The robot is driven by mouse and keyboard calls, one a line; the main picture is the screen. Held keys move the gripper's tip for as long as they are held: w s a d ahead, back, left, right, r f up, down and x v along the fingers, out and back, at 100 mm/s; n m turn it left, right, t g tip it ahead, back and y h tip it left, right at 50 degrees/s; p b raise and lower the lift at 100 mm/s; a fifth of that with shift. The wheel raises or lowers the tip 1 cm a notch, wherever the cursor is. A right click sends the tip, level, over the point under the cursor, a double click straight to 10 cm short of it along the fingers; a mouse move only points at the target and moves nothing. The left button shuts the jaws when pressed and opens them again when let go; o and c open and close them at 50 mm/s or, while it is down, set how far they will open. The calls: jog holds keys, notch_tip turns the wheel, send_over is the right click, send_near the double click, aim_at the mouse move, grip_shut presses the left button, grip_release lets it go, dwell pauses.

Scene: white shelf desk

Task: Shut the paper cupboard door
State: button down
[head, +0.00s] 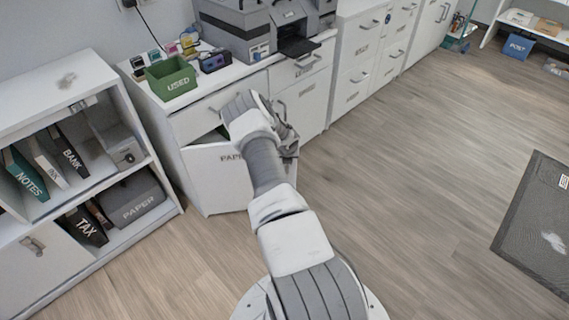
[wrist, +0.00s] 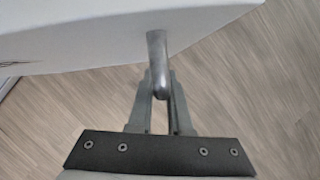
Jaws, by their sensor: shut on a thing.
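The paper cupboard door (head: 217,177) is white and stands ajar at the front of the white cabinet under the printer, with the letters "PAPE" showing and the rest hidden by my arm. In the wrist view the door's white face (wrist: 110,30) fills the upper left. A grey metal handle (wrist: 157,50) sticks out from it. My gripper (wrist: 159,95) is shut on this handle, with a finger on each side. In the head view my forearm hides the handle and most of the gripper.
A printer (head: 262,30) and a green "USED" bin (head: 171,78) stand on the cabinet top. A white shelf unit (head: 163,178) with binders and a grey box is at the left. Wood floor (head: 430,150) is free to the right, with a dark mat (head: 535,215) farther right.

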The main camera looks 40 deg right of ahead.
dwell(0.3)
jog(key=c, duration=0.8)
grip_release()
jog(key=shift+c, duration=0.2)
jog(key=p+v, duration=0.5)
jog(key=v, duration=1.2)
jog(key=shift+r, duration=0.25)
